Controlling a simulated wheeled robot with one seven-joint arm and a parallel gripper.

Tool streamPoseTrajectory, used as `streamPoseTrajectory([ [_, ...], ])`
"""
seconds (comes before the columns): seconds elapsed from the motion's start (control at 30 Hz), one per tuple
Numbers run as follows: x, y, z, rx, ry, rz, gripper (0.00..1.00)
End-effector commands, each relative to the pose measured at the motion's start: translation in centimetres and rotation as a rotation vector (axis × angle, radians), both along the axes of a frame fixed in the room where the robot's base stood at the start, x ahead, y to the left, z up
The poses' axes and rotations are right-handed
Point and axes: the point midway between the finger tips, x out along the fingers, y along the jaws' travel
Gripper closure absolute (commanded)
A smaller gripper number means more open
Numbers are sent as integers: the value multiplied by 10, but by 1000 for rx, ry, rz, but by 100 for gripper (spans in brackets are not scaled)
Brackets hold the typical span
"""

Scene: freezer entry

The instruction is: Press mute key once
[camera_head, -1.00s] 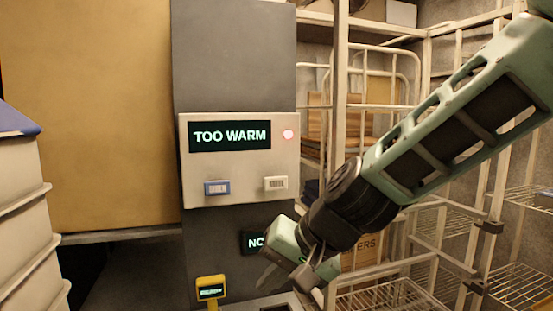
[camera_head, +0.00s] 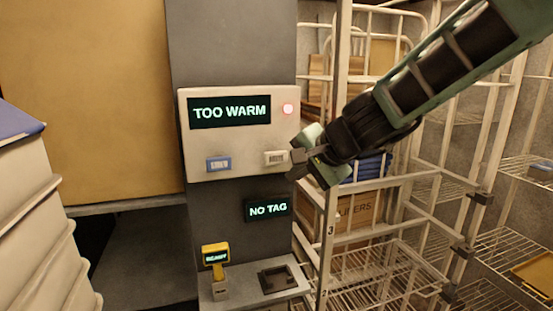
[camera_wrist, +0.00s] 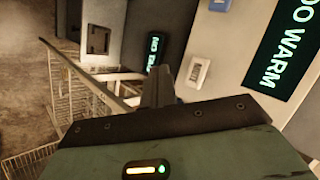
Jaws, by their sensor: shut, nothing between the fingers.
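A pale control panel (camera_head: 243,141) on the grey column carries a "TOO WARM" display (camera_head: 230,111), a lit red lamp (camera_head: 287,109) and two keys. The right, whitish key (camera_head: 276,158) has a small label too blurred to read surely; it appears to be the mute key. It also shows in the wrist view (camera_wrist: 197,72). The left key is blue (camera_head: 219,164). My gripper (camera_head: 296,161) is shut and empty, its tip just right of the whitish key at the panel's edge. In the wrist view the fingers (camera_wrist: 158,88) appear beside that key; I cannot tell whether they touch the panel.
Below the panel are a "NO TAG" display (camera_head: 268,208), a yellow handheld device (camera_head: 215,254) and a ledge with a dark recess (camera_head: 277,279). A white wire rack (camera_head: 336,200) with a box stands right, close to my arm. Stacked pale bins (camera_head: 35,200) stand left.

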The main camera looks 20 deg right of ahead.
Motion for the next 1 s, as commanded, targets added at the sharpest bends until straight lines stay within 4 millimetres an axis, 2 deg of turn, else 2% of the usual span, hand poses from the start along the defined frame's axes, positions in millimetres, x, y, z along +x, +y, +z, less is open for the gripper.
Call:
streamPoseTrajectory([
  [0.5, 66, -1, 1, -3, -2, -1, 100],
  [0.7, 77, 0, 0, -2, -1, 1, 100],
  [1.0, 78, 0, 0, -1, -1, 1, 100],
])
